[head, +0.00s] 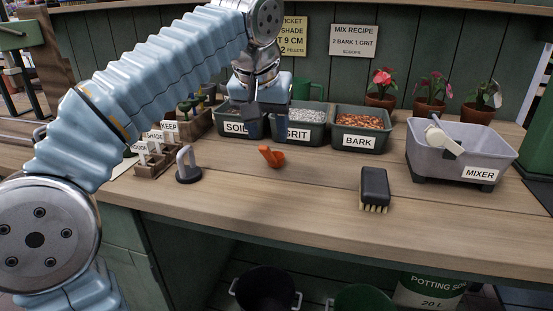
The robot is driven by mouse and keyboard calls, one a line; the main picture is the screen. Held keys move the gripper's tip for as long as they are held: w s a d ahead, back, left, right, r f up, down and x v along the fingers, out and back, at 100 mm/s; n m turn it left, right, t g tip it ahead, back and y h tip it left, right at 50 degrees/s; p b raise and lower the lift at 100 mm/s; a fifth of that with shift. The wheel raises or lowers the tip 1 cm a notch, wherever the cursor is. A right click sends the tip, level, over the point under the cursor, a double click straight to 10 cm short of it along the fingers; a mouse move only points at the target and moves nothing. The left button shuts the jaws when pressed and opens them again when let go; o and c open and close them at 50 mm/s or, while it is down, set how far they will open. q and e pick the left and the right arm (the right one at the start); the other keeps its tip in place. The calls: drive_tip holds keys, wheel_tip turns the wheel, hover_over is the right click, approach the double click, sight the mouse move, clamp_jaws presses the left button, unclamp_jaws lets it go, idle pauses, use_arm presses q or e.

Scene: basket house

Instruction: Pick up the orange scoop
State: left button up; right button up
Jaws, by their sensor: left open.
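The orange scoop (271,156) lies on the wooden bench near its middle, in front of the bins. My left arm comes in from the left and arches over the bench. My left gripper (254,130) points down in front of the SOIL and GRIT bins, a little behind and to the left of the scoop. Its two dark fingers are apart with nothing seen between them. It is apart from the scoop in the picture; its exact height above the bench is hard to tell. My right gripper is not in view.
Bins marked SOIL (233,128), GRIT (299,135) and BARK (358,141) stand behind the scoop. A grey MIXER tub (480,174) is at right, a black brush (374,188) in front. A grey-handled tool (187,166) stands left. Bench room (310,190) around the scoop is clear.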

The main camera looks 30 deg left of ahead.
sight(269, 154)
use_arm(q)
drive_tip(key=x, duration=0.7)
drive_tip(key=shift+s+a+f, duration=0.2)
drive_tip(key=shift+f, duration=0.1)
drive_tip(key=shift+c, duration=0.2)
clamp_jaws()
